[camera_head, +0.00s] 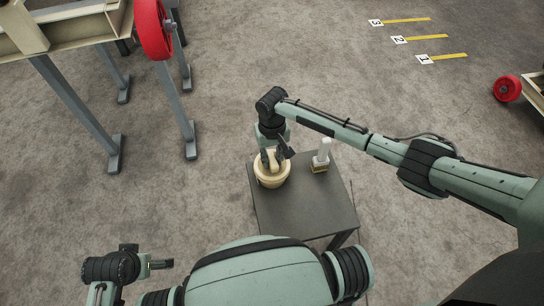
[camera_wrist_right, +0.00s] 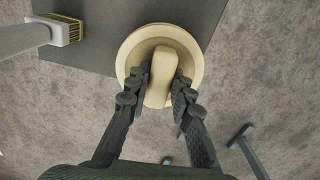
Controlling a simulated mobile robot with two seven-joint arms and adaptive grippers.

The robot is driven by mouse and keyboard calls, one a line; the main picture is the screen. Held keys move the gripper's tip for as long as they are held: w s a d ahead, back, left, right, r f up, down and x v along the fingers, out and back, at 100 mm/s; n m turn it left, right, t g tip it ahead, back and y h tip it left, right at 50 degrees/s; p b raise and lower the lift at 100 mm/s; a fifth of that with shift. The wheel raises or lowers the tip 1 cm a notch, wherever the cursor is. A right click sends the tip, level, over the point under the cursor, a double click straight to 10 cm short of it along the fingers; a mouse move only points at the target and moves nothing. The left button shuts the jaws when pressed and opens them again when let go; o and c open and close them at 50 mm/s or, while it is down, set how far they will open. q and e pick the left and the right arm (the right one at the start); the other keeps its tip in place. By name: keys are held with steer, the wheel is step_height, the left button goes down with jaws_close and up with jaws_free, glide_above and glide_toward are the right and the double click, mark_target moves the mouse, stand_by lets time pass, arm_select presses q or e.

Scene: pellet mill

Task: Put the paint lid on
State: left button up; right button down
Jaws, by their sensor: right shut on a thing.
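A cream paint lid (camera_wrist_right: 161,75) with a raised bar-like grip shows in the right wrist view. My right gripper (camera_wrist_right: 160,92) is shut on that grip, one finger on each side. The lid is over a round cream paint pot (camera_head: 272,179) near the left edge of the small dark table in the head view. A wide pale rim (camera_wrist_right: 129,52) shows around the lid from above. I cannot tell whether the lid touches the pot all round.
A brush (camera_head: 322,155) with a pale handle stands on the dark table (camera_head: 300,213), right of the pot; its bristles (camera_wrist_right: 67,30) show in the wrist view. A steel frame with a red wheel (camera_head: 153,28) stands at upper left. Open floor surrounds the table.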

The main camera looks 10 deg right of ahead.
stand_by(0.4)
steer(key=c, duration=1.3)
jaws_free()
steer(key=shift+o, duration=0.4)
steer(key=o, duration=0.5)
steer(key=shift+c, duration=0.2)
steer(key=shift+r, duration=0.1)
steer(key=shift+r, duration=3.45)
steer(key=shift+f, duration=0.15)
steer(key=shift+f, duration=3.2)
